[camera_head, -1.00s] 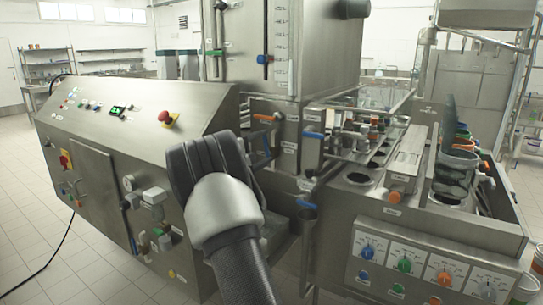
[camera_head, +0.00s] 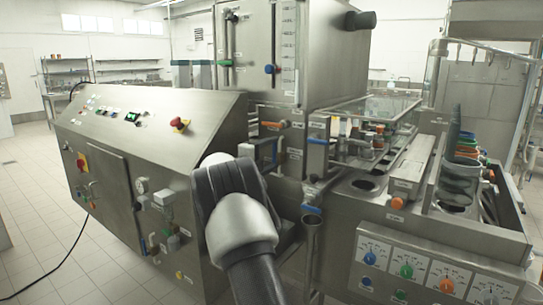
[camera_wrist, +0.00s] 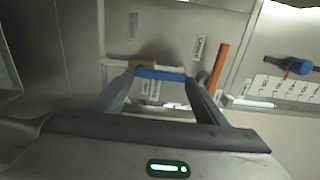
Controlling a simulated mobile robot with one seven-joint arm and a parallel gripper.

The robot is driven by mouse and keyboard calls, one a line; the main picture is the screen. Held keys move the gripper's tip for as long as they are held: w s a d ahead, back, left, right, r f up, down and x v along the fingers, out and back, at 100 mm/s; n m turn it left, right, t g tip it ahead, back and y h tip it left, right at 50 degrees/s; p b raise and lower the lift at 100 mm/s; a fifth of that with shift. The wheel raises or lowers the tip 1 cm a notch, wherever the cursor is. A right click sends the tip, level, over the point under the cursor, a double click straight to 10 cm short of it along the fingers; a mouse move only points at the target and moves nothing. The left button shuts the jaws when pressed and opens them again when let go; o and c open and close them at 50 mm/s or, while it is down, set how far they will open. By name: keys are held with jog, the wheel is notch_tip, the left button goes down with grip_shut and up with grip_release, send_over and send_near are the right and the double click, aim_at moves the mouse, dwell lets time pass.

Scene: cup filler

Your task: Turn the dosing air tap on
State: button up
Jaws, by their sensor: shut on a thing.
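In the wrist view, a tap with a blue lever handle (camera_wrist: 160,74) lies between the two fingertips of my gripper (camera_wrist: 158,77). The fingers are shut on the two ends of this lever, which lies across the picture there. A brass-coloured fitting shows just behind it. In the head view my gripper (camera_head: 229,182) is at the machine's middle front, and its dark body hides its fingertips and most of the blue lever. Small labels sit beside the tap, too blurred to read.
An orange lever (camera_wrist: 218,68) is close beside the blue one; it also shows in the head view (camera_head: 272,125). The sloped control cabinet (camera_head: 150,130) stands left of my arm. Another blue-handled tap (camera_head: 318,141) and a funnel-like pipe (camera_head: 311,235) are to the right.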

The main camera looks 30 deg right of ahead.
jog(key=o, duration=1.5)
jog(key=p+v, duration=0.1)
jog(key=v, duration=1.6)
jog(key=shift+s+a+f+p, duration=0.1)
jog(key=shift+s+a+p, duration=0.1)
jog(key=shift+p, duration=0.1)
jog(key=shift+w, duration=0.1)
